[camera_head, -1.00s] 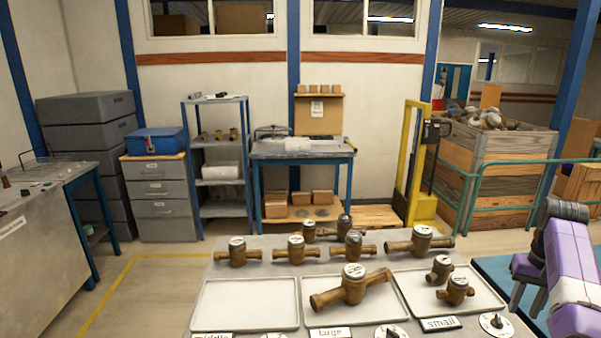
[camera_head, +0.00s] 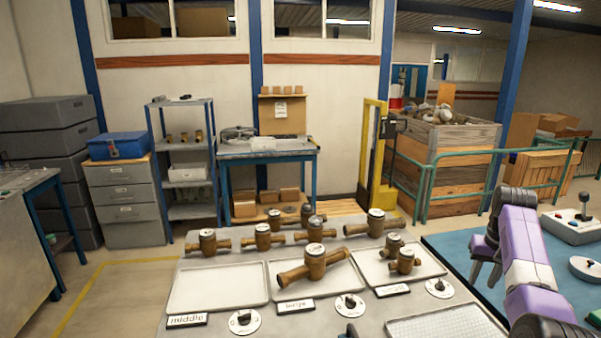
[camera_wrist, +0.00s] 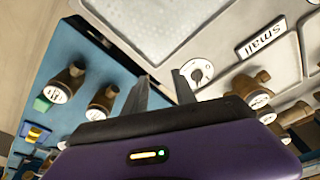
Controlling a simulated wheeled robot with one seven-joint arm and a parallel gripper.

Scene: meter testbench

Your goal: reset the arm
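My arm shows at the right of the head view, purple and white, with my gripper (camera_head: 484,268) pointing down beside the grey bench's right side. In the wrist view, the two dark fingers of my gripper (camera_wrist: 162,78) stand apart with nothing between them. Beyond them lie a dial (camera_wrist: 197,73) and the "small" label (camera_wrist: 262,37). The gripper appears clear of the meters, though its height above the surface is hard to tell.
Several meters stand behind. A blue surface (camera_head: 455,250) with a joystick box (camera_head: 575,226) lies right.

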